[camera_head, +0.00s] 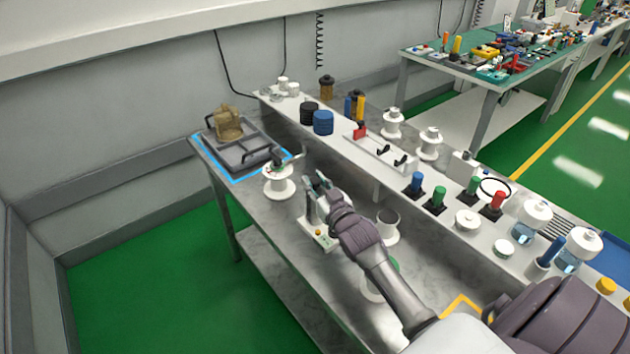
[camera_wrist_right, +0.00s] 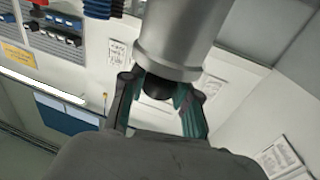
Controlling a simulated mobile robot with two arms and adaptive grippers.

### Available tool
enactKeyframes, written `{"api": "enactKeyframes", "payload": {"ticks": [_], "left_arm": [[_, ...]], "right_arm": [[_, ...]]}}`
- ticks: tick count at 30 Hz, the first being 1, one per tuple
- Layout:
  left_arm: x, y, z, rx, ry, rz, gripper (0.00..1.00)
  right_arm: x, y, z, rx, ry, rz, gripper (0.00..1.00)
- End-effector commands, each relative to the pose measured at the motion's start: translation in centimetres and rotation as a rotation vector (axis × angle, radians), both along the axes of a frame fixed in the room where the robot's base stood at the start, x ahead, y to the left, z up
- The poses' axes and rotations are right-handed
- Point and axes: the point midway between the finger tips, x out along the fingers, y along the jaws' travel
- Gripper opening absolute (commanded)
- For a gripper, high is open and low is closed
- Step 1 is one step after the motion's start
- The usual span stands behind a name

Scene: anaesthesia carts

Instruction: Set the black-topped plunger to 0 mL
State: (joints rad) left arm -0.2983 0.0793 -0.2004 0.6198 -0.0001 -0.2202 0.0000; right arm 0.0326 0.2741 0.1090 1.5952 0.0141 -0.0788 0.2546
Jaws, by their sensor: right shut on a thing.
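My right gripper (camera_head: 316,186) reaches over the steel bench in the head view, above a pale base with small coloured buttons (camera_head: 318,234). In the right wrist view the fingers (camera_wrist_right: 160,92) are closed around a dark, rounded black top (camera_wrist_right: 157,84). This looks like the black-topped plunger. Just beyond it is a wide grey-white cylinder (camera_wrist_right: 182,38) with a rim. Any scale is not readable, so I cannot tell the plunger's setting. In the head view the gripper and arm hide most of the plunger. My left gripper is not in view.
A white spool-shaped stand (camera_head: 279,184) stands left of the right gripper. A grey tray (camera_head: 240,154) with a brown bag (camera_head: 228,122) lies at the bench's far left end. A white cup (camera_head: 388,224) stands to the right. A raised shelf (camera_head: 340,148) with several bottles and knobs runs behind.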

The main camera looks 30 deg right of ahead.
Motion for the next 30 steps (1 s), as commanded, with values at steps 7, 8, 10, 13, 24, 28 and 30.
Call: {"api": "enactKeyframes", "payload": {"ticks": [7,8,10,13,24,28,30], "left_arm": [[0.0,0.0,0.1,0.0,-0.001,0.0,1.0],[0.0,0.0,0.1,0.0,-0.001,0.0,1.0],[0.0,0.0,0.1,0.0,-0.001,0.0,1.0],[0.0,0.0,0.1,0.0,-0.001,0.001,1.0],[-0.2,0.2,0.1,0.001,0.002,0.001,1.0],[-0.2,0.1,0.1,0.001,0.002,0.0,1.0],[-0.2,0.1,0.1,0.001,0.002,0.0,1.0]], "right_arm": [[-0.2,0.1,-0.7,0.003,0.018,0.0,0.44],[-0.2,0.1,-0.7,0.003,0.017,0.0,0.49],[-0.2,0.1,-0.6,0.003,0.015,0.0,0.58],[-0.1,0.1,-0.5,0.002,0.013,0.0,0.58],[-2.2,0.3,-0.5,0.003,0.013,0.0,0.58],[-4.4,0.6,-0.5,0.002,0.014,0.0,0.58],[-5.5,0.7,-0.5,0.001,0.014,0.0,0.58]]}}
